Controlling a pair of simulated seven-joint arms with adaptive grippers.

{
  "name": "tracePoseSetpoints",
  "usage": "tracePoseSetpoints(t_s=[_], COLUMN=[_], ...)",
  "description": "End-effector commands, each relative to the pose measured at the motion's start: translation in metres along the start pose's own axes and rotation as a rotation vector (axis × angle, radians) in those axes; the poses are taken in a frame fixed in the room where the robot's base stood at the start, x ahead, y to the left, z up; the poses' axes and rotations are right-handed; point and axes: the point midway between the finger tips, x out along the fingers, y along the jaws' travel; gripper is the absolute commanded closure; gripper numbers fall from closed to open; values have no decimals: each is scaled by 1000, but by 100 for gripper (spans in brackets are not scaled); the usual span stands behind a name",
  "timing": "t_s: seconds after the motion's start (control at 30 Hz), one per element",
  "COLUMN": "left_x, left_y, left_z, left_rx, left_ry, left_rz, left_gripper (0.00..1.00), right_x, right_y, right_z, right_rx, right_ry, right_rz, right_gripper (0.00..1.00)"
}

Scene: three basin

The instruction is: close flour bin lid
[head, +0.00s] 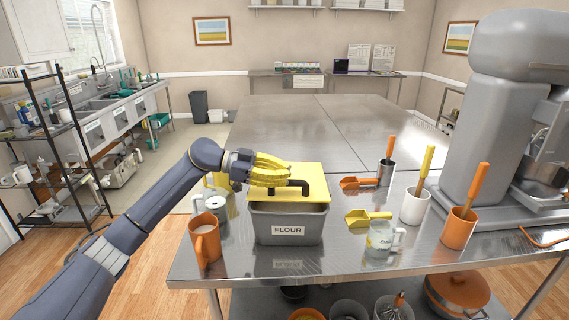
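The flour bin (288,229) is a grey tub with a FLOUR label on the steel table near its front edge. Its yellow lid (310,172) has a black handle (293,187) and stands tilted up toward the back, so the bin's front opening shows. My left gripper (286,172) has yellow fingers and is at the left part of the lid, beside the handle. Its fingers overlap the yellow lid, so I cannot tell whether they touch it or how far they are apart. My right gripper is not in view.
An orange mug (206,240) stands left of the bin. A glass mug (381,240), a yellow scoop (367,217), and white (415,207) and orange (458,229) utensil cups stand to the right. A large grey mixer (490,130) is at far right. The table behind is clear.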

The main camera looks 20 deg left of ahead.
Motion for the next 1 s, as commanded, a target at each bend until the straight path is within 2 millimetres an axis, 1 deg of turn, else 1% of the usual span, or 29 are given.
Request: tracePoseSetpoints(t_s=[0.03, 0.2, 0.33, 0.63, 0.73, 0.83, 1.0], left_x=[2, 6, 6, 7, 6, 4, -1], left_y=[5, 12, 14, 14, 14, 14, 16], left_z=[9, 24, 26, 26, 22, 14, -14], left_rx=[23, 89, 104, 103, 104, 105, 109], left_ry=[-1, 0, 0, 0, 1, 1, 1], left_rz=[-5, -22, -26, -26, -26, -25, -22], left_gripper=[100, 100, 100, 100, 100, 100, 100], right_x=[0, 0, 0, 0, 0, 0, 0], right_y=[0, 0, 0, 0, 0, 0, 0], right_z=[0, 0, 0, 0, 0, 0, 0], right_rx=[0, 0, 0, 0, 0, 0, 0], right_ry=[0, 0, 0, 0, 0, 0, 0], right_rz=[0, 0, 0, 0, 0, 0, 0], right_gripper=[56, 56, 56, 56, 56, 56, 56])
